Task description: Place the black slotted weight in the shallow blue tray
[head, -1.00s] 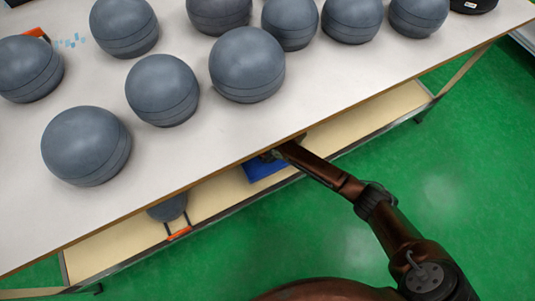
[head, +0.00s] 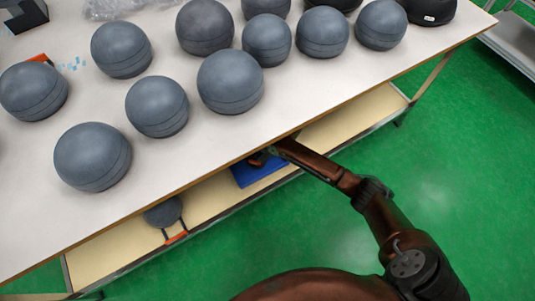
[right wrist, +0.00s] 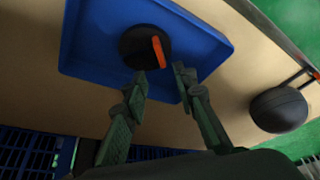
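The black slotted weight (right wrist: 139,48), a dark round disc with an orange strip, lies in the shallow blue tray (right wrist: 206,50) in the right wrist view. The tray is on the lower shelf and partly shows under the tabletop edge in the head view (head: 262,177). My right gripper (right wrist: 160,75) is open over the tray, its fingertips apart and close to the weight's near edge, with nothing between them. In the head view the tabletop hides most of the right gripper. My left gripper is not in view.
Several grey balls (head: 230,82) stand on the white tabletop (head: 215,135) above. A dark rounded object with an orange handle (right wrist: 278,109) is on the shelf (right wrist: 240,75) beside the tray. Blue slatted crates (right wrist: 28,152) show at the lower left. Green floor is clear at right.

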